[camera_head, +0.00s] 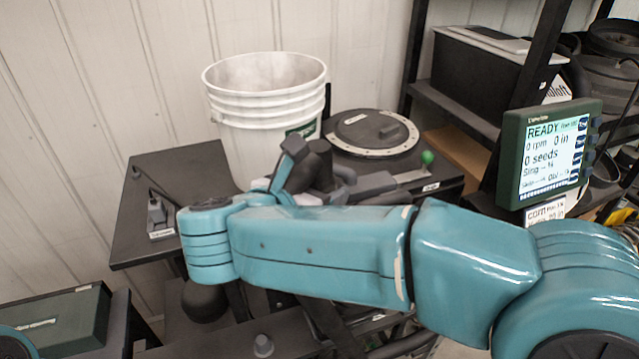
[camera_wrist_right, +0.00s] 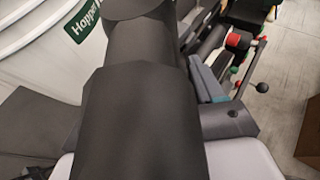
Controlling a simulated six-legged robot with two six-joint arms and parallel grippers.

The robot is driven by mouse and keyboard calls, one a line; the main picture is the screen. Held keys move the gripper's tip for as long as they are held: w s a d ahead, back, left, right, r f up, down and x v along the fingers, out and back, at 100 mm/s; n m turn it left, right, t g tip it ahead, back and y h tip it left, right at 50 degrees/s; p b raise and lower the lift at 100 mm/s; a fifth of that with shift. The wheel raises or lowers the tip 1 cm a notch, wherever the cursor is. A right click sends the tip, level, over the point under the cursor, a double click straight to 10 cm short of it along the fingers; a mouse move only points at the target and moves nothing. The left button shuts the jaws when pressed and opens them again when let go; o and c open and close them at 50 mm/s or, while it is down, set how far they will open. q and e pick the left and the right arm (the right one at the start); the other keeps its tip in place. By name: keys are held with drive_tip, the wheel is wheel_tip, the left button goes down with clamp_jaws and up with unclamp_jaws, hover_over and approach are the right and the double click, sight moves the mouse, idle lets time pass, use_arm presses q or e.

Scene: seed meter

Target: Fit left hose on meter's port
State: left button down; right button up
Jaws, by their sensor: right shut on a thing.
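My right arm reaches across the head view from the right. Its gripper (camera_head: 307,172) is shut on a thick dark grey cylindrical piece (camera_head: 319,160), which looks like a hose end. The piece fills the middle of the right wrist view (camera_wrist_right: 140,110), pointing away from the wrist. The meter (camera_head: 373,136), a dark housing with a round grey-rimmed lid, sits just right of and behind the gripper. A lever with a green knob (camera_head: 427,157) is on its right. I cannot tell whether the held piece touches the meter. The port is not discernible. My left gripper is out of view.
A white bucket (camera_head: 262,126) stands close behind the gripper. The dark tabletop (camera_head: 180,170) is mostly clear at left, with a small device (camera_head: 158,218). A green monitor (camera_head: 547,152) reading READY is at right. Shelves (camera_head: 460,108) stand behind.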

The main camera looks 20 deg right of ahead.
drive_tip(key=shift+s+f, duration=0.3)
drive_tip(key=shift+f, duration=0.15)
drive_tip(key=shift+w+a+f+b, duration=0.2)
drive_tip(key=shift+a+f+b, duration=0.1)
drive_tip(key=shift+f+b, duration=0.4)
drive_tip(key=shift+f, duration=0.35)
drive_tip(key=shift+s+d+f+b, duration=0.2)
drive_tip(key=shift+f+b, duration=0.2)
drive_tip(key=shift+f, duration=0.5)
drive_tip(key=shift+w+a+f+b, duration=0.1)
drive_tip(key=shift+w+f+b, duration=0.15)
drive_tip(key=shift+f+b, duration=0.6)
drive_tip(key=shift+s+f+b, duration=0.15)
drive_tip(key=shift+f+b, duration=0.45)
drive_tip(key=shift+b, duration=0.45)
drive_tip(key=shift+f+b, duration=0.6)
drive_tip(key=shift+b, duration=0.1)
drive_tip(key=shift+r, duration=0.1)
